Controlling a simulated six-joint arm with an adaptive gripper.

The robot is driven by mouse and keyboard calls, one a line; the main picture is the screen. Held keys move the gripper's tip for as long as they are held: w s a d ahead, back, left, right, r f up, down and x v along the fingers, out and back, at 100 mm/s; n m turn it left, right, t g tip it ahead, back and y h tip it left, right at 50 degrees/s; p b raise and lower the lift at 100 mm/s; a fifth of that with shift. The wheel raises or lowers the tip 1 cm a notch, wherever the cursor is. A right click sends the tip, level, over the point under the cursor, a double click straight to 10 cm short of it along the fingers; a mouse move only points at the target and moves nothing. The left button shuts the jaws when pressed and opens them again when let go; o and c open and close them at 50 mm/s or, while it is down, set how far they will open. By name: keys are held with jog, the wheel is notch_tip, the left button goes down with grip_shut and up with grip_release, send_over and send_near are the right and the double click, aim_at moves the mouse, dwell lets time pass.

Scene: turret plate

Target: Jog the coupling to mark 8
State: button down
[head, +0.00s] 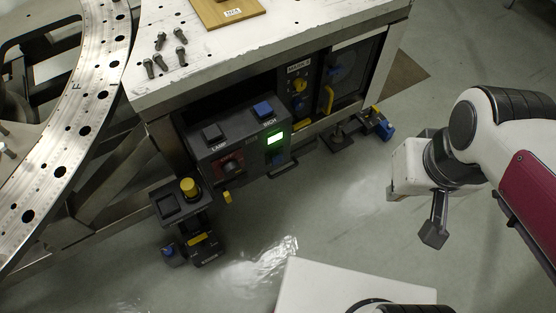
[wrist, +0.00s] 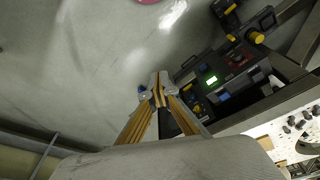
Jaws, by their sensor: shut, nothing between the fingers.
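A dark control box (head: 235,140) hangs at the table's front side, with a black button marked LAMP (head: 212,132) and a blue button marked INCH (head: 263,109). A small screen (head: 275,139) on it glows green; its text is unreadable. A large metal ring plate (head: 95,85) with holes and a letter F curves along the left. I cannot tell which part is the coupling, and no mark 8 is readable. My gripper (head: 433,235) is at the right, well apart from the box. In the wrist view my gripper (wrist: 158,78) is shut and empty, with the box beyond it to the right.
A yellow knob (head: 189,187) sits on a small stand left below the box. Several bolts (head: 165,55) and a wooden board (head: 225,10) lie on the pale table (head: 300,40). A white surface (head: 330,285) is at the bottom. Open floor (head: 345,200) lies between gripper and box.

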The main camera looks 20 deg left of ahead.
jog(key=w+a+f+n+g, duration=0.1)
jog(key=a+f, duration=0.6)
jog(key=f, duration=0.3)
jog(key=w+a+f+n+g, duration=0.1)
jog(key=a+f+g, duration=0.1)
jog(key=a+f, duration=0.6)
jog(key=w+a+f+g, duration=0.15)
jog(key=a+f, duration=0.35)
jog(key=f, duration=0.7)
notch_tip(320, 180, down, 25)
jog(key=t+h, duration=0.1)
jog(key=t, duration=0.5)
jog(key=w+d+n+t, duration=0.1)
jog(key=w+d+t, duration=0.3)
jog(key=w+t, duration=0.4)
jog(key=w+a+r+t+y, duration=0.1)
jog(key=w+a+r+t, duration=0.1)
jog(key=w+r, duration=0.3)
notch_tip(320, 180, up, 3)
jog(key=shift+w+a+n+t, duration=0.25)
jog(key=shift+a+n+t, duration=0.1)
jog(key=shift+a, duration=0.15)
jog(key=shift+w, duration=0.1)
